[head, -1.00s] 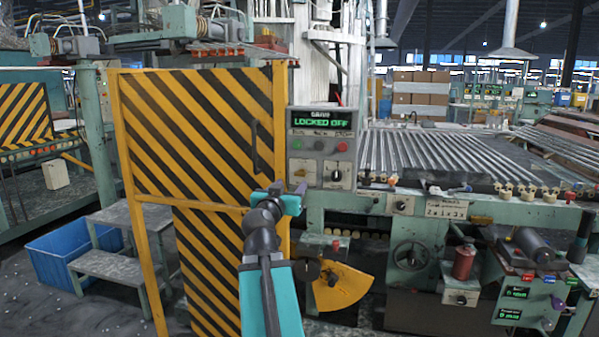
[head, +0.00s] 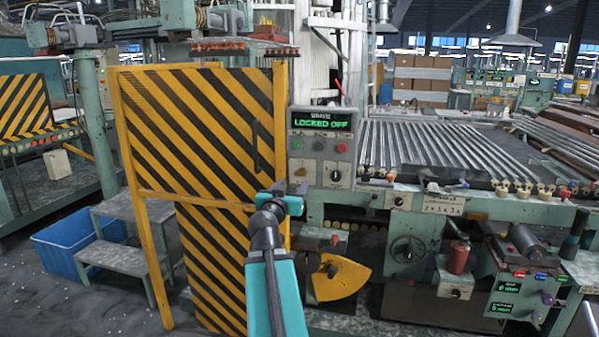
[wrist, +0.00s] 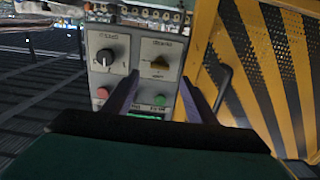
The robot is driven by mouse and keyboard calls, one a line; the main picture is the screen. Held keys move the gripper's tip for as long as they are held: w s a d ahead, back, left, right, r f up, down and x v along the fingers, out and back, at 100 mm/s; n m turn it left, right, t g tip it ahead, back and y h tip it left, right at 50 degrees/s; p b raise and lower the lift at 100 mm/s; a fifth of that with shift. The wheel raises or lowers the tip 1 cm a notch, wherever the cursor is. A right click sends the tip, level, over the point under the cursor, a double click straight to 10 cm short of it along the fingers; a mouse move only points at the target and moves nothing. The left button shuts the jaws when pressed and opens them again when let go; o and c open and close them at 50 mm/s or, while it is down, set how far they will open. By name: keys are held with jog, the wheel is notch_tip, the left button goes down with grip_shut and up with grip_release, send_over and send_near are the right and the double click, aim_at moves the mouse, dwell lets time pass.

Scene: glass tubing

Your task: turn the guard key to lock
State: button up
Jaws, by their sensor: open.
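The control box (head: 321,150) stands right of the striped guard door (head: 200,130). Its green display (head: 321,121) reads LOCKED OFF. The wrist view shows the box upside down, with the guard key (wrist: 160,64) and black knob (wrist: 105,57) swapped in side. My gripper (head: 292,188) is just below and in front of the key in the head view. In the wrist view its two fingers are apart, with the key beyond the gap and nothing held.
The door's black handle (head: 257,147) sticks out close to the box. A roller bed (head: 430,150) lies right of it. Grey steps (head: 120,255) and a blue bin (head: 75,245) stand at left. A yellow quadrant plate (head: 342,278) is below the box.

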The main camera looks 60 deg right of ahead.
aim_at(299, 175)
jog(key=shift+p+x, duration=0.55)
jog(key=shift+x, duration=3.65)
